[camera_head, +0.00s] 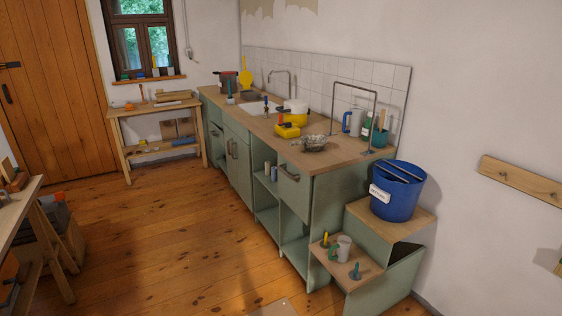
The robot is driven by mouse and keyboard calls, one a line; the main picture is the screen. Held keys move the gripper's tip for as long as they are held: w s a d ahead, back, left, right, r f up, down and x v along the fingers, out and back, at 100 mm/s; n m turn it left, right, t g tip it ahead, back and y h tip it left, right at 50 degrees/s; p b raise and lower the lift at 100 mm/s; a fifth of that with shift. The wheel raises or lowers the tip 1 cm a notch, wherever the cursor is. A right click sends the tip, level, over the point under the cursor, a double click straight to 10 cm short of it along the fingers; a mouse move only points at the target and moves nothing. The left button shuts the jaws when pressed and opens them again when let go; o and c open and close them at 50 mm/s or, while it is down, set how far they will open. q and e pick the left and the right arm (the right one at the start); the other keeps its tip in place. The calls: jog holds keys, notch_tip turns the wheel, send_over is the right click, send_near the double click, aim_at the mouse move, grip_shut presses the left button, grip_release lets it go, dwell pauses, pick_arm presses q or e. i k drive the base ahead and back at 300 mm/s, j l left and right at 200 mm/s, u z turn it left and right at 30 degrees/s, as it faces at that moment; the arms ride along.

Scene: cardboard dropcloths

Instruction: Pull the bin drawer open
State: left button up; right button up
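A green kitchen counter unit (325,199) with a wooden top runs along the right wall. A tall green front (238,168) with dark handles (232,149) is in its middle part. A smaller green drawer front (290,192) with a dark handle (288,175) is at the near end, above an open shelf. Both fronts look closed. No label shows which front is the bin drawer. Neither of my grippers is in view.
A stepped green unit (395,232) stands at the counter's near end, with a blue bucket (398,197) on its upper step. A wooden bench (152,110) stands under the window, and a workbench (18,208) is at left. The plank floor (180,235) between is clear.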

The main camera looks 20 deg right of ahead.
aim_at(295, 188)
jog(key=i+z, duration=0.4)
jog(key=i+j+z, duration=0.15)
jog(key=z, duration=0.2)
jog(key=i+j+z, duration=0.2)
jog(key=i+z, duration=0.2)
jog(key=k, duration=0.05)
